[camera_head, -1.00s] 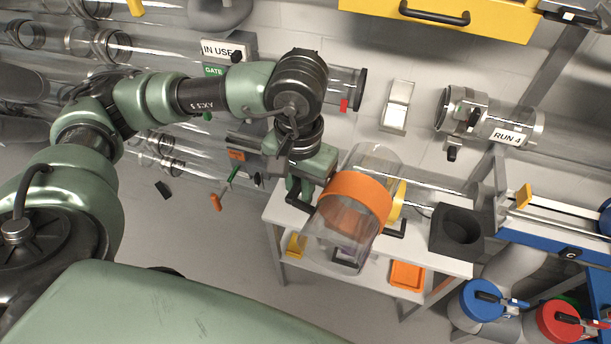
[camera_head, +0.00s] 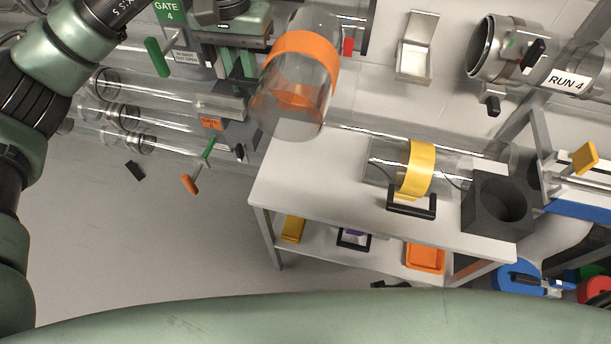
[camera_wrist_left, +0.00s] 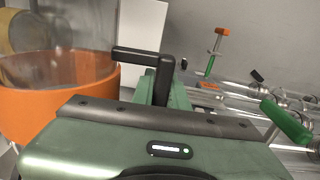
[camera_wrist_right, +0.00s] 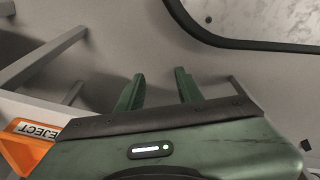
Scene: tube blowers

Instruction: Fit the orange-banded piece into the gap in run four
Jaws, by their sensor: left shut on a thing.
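The orange-banded piece (camera_head: 298,52), a clear tube with a wide orange band, is held tilted in the air left of the gap in run four. My left gripper (camera_head: 246,66) is shut on its black handle (camera_wrist_left: 140,58); the band (camera_wrist_left: 85,90) fills the left of the left wrist view. The gap lies between the left pipe end with a red tab (camera_head: 348,46) and the right collar (camera_head: 484,48) by the RUN 4 label (camera_head: 568,79). The piece overlaps the left pipe end in the picture; their depth apart is unclear. My right gripper (camera_wrist_right: 158,90) is open and empty, low down.
A white cart (camera_head: 330,190) below holds a yellow-banded clear piece (camera_head: 418,168) and a dark block with a round hole (camera_head: 490,215). An orange tray (camera_head: 425,257) sits on its lower shelf. Gate 4 (camera_head: 168,10) and other clear pipes (camera_head: 115,112) lie left.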

